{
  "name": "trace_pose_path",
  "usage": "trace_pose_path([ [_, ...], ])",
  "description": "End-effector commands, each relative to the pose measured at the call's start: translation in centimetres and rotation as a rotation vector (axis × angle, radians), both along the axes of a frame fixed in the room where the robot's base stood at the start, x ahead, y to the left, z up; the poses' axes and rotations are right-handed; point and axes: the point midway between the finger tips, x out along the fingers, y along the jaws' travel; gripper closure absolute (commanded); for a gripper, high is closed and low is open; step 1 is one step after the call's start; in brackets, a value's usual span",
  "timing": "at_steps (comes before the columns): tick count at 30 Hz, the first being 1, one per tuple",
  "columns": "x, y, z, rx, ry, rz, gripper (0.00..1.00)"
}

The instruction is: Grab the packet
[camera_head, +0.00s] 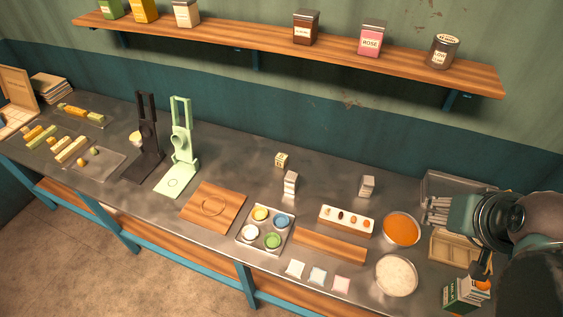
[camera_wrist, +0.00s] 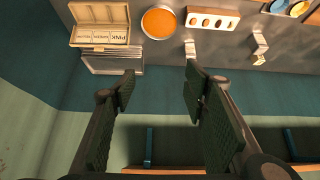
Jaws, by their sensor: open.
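My gripper (camera_head: 437,210) is above the right end of the counter, well to the right of and behind the packets. In the wrist view my gripper (camera_wrist: 160,75) has its two dark fingers wide apart, with nothing between them.
An orange-filled bowl (camera_head: 401,229), a white-filled bowl (camera_head: 396,275) and a wooden board (camera_head: 330,244) stand near the packets. A paint tray (camera_head: 239,238) is left of them. A green-white carton (camera_head: 461,295) is at front right. A shelf (camera_head: 270,45) spans the wall.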

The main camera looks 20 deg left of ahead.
Motion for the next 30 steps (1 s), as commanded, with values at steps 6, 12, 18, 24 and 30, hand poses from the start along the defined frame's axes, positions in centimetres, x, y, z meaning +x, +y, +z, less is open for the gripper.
trace_pose_path([
  [6,2.5,1.5,0.7,-0.018,0.024,0.057,0.55],
  [12,5.3,3.3,1.3,-0.038,0.05,0.122,0.55],
  [18,8.2,5.4,1.6,-0.059,0.075,0.187,0.55],
  [24,11.1,7.6,1.5,-0.079,0.1,0.252,0.55],
  [30,14.0,10.1,1.1,-0.1,0.124,0.318,0.55],
])
